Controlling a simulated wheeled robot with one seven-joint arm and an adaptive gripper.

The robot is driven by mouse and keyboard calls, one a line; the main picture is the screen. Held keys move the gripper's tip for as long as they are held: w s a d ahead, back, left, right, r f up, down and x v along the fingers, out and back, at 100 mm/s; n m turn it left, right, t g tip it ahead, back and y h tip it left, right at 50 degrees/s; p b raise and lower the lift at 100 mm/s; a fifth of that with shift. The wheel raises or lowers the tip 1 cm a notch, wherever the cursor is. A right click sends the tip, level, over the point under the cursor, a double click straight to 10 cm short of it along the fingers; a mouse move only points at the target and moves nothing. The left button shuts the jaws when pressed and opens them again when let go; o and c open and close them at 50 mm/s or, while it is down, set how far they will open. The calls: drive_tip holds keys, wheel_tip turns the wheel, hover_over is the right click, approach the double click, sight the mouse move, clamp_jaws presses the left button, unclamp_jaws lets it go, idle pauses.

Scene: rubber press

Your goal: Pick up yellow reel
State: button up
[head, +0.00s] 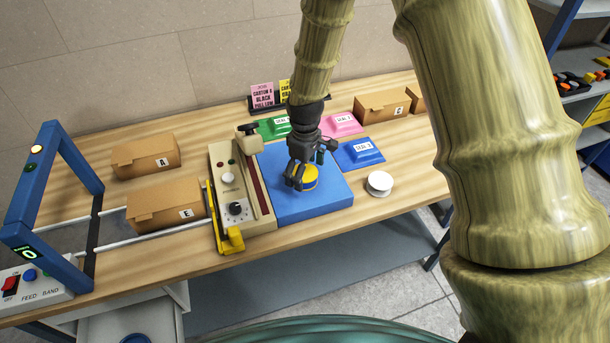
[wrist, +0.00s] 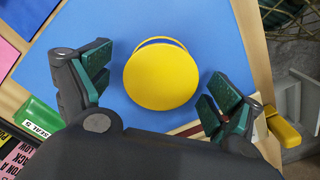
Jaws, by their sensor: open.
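The yellow reel (head: 311,178) stands on a blue mat (head: 325,203) on the wooden table, partly hidden by my gripper in the head view. In the wrist view the round yellow reel (wrist: 161,76) lies on the blue surface, just ahead of the fingers. My gripper (head: 298,183) is directly above or at the reel in the head view. In the wrist view my gripper (wrist: 155,92) is open, with one green-padded finger on each side of the reel's near edge. A gap shows between each finger and the reel, and nothing is held.
A white reel (head: 379,183) stands right of the mat. A beige control box (head: 238,190) with a yellow lever (head: 230,240) stands at its left. Green (head: 273,127), pink (head: 340,124) and blue (head: 360,153) pads lie behind. Cartons (head: 146,157) sit at left and right.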

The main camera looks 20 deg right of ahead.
drive_tip(key=c, duration=1.2)
drive_tip(key=shift+r, duration=0.1)
